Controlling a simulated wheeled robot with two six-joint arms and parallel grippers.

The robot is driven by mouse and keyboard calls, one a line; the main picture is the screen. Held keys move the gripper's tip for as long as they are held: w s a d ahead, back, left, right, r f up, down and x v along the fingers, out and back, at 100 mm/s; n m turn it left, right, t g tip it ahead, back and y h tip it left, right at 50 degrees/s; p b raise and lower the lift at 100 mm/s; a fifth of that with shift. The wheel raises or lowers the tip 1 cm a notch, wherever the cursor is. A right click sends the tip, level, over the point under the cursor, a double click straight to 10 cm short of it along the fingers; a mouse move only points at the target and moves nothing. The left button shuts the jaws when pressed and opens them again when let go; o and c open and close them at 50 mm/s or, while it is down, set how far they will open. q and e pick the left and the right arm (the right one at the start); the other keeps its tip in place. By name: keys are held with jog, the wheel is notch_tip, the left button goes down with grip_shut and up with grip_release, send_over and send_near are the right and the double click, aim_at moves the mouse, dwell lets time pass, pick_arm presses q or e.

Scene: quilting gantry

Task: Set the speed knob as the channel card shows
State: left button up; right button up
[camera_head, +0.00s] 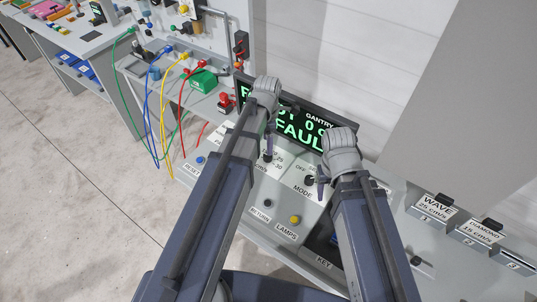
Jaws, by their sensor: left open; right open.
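A dial scale (277,164) with numbers ending in 30 shows on the sloped control panel; I take it for the speed knob's scale. My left gripper (268,157) is over it, pointing down, and hides the knob and its pointer. I cannot tell whether it touches the knob. My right gripper (321,183) is beside the MODE knob (309,181), open and empty. At the right, one card (434,208) reads WAVE 25 cm/s and another card (480,232) reads DIAMOND 15 cm/s. Which channel applies is not clear.
A display (312,128) with green text, partly reading FAULT, stands behind the panel, partly covered by my arms. A yellow LAMPS button (295,219) and a black RETURN button (267,203) are nearer. Coloured cables (162,110) hang at the left beside a green box (201,81).

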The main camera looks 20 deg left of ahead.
aim_at(268, 157)
pick_arm(q)
notch_tip(268, 157, down, 7)
jog(key=b, duration=0.6)
pick_arm(e)
notch_tip(268, 157, down, 7)
jog(key=shift+f, duration=0.1)
pick_arm(q)
grip_shut()
